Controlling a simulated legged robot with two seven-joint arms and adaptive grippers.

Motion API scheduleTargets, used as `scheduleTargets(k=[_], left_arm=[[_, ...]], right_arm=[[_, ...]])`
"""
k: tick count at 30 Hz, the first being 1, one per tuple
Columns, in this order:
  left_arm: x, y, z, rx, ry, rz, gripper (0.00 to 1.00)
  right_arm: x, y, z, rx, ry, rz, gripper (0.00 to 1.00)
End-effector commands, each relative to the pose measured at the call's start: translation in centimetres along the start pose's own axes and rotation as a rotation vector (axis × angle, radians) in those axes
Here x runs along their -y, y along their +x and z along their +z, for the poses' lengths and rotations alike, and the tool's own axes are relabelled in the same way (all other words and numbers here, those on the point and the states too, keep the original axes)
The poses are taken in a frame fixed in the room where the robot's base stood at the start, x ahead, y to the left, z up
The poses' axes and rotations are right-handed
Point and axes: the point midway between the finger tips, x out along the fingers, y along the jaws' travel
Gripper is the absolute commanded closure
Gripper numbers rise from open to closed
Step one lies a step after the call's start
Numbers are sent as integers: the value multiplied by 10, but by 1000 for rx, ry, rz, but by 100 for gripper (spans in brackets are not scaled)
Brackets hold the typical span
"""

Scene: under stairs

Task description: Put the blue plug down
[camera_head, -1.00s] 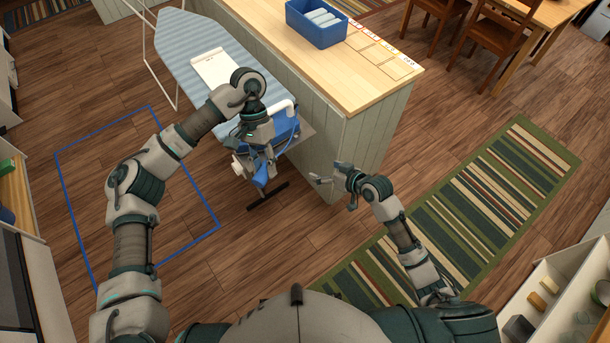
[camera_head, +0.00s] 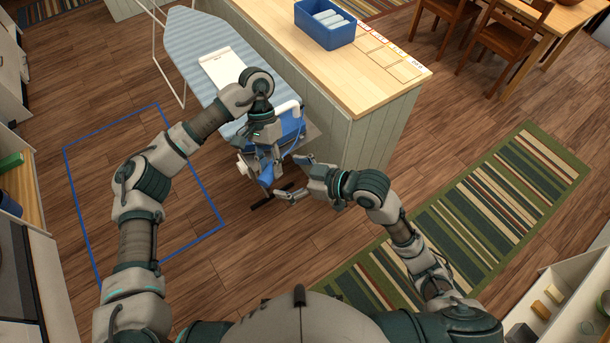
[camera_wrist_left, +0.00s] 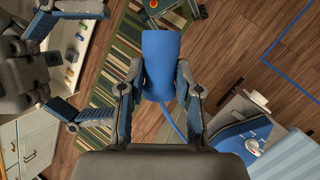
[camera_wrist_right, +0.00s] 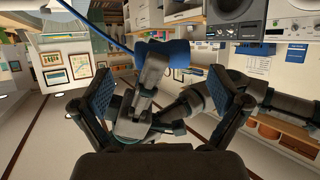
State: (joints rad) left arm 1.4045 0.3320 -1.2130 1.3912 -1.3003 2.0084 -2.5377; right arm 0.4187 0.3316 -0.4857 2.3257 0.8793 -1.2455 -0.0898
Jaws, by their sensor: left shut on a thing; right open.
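The blue plug (camera_wrist_left: 160,62) is upright between the fingers of my left gripper (camera_wrist_left: 160,92), which is shut on it. A blue cord runs down from the plug in the left wrist view. In the head view the plug (camera_head: 267,175) hangs off the near end of the ironing board. My right gripper (camera_head: 293,178) is open and empty, just right of the plug. In the right wrist view the plug (camera_wrist_right: 178,50) lies ahead, beyond the spread fingers of my right gripper (camera_wrist_right: 160,90), and my left gripper's fingers partly hide it.
A blue outline (camera_head: 70,190) marks clear floor at left.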

Motion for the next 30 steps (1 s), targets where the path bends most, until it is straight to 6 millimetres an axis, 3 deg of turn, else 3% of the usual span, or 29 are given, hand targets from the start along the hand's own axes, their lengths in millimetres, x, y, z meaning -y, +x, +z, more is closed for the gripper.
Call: scheduleTargets(k=[3, 9, 21, 22, 27, 30], left_arm=[[0, 0, 0, 0, 0, 0, 100], [0, 0, 0, -1, 0, 0, 100], [0, 0, 0, -1, 0, 0, 100], [0, 0, 0, -1, 0, 0, 100], [0, 0, 0, 0, 0, 0, 100], [0, 0, 0, 0, 1, 0, 100]], right_arm=[[0, 24, 0, -1, 3, -2, 2], [0, 50, 0, -1, 1, 0, 2], [0, 59, 0, 0, -1, 1, 2], [0, 59, 0, 0, 0, 1, 5], [0, 59, 0, 0, 0, 1, 47], [-1, 59, 0, 0, 0, 2, 66]])
